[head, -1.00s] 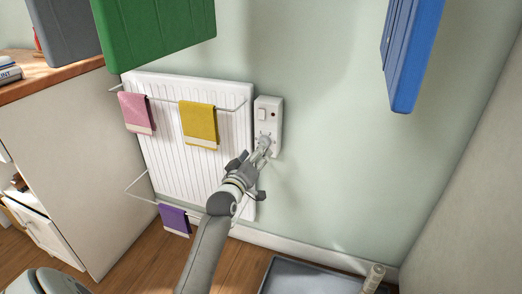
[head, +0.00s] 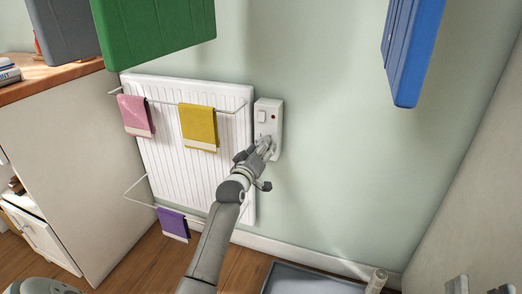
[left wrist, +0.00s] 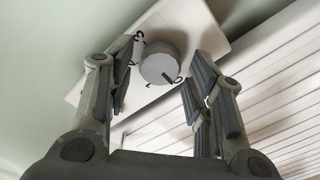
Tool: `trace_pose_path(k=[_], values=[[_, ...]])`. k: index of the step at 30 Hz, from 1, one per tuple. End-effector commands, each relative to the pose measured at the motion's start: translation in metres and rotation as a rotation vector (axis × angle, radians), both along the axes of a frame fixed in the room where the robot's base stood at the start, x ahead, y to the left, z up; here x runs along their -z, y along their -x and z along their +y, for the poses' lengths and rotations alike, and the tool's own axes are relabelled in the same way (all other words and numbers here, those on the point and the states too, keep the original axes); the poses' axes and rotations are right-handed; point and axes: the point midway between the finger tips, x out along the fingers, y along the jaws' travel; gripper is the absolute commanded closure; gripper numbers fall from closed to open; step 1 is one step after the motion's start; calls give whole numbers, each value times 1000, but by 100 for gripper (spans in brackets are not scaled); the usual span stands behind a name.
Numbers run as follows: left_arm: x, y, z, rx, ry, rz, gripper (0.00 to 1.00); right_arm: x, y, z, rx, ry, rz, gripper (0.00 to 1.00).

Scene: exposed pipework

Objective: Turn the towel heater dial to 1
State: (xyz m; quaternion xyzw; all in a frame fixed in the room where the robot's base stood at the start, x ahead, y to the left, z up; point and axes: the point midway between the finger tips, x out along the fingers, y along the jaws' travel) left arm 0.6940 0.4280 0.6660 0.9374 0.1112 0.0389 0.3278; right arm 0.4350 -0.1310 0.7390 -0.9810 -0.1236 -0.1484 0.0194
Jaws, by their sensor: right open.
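The heater dial (left wrist: 160,68) is a round grey knob on the white control box (head: 268,112) beside the radiator. In the left wrist view a dark pointer mark shows at its lower right. A numeral that looks like 3 is at its upper left; the other marks are partly hidden or too small to read surely. My left gripper (left wrist: 158,88) is open, with its fingers apart on either side of the dial; I cannot tell contact. In the head view the left gripper (head: 265,150) covers the dial. My right gripper (head: 479,287) is open and empty at the bottom right edge.
A white radiator (head: 170,150) with rails holds pink (head: 135,115), yellow (head: 199,127) and purple (head: 173,223) towels left of the box. Green (head: 158,30) and blue (head: 412,55) panels hang above. A grey tray (head: 310,280) lies on the floor.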

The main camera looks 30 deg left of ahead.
Motion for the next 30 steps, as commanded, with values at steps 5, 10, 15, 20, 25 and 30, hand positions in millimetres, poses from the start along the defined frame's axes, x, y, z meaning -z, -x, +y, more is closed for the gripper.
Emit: trace_pose_path(k=[5,10,15,20,25,30], values=[[0,0,0,0,0,0,80,0,0,0,1,0,0,52],[0,0,0,-1,-1,1,89,0,0,0,1,0,1,52],[0,0,0,0,-15,5,89,6,-2,0,2,11,40,52],[-1,0,0,0,-54,16,89,29,-5,-3,10,44,165,52],[-2,0,0,0,-124,32,89,66,-3,-9,22,97,369,52],[-2,0,0,0,-213,55,89,112,12,-20,39,159,624,52]])
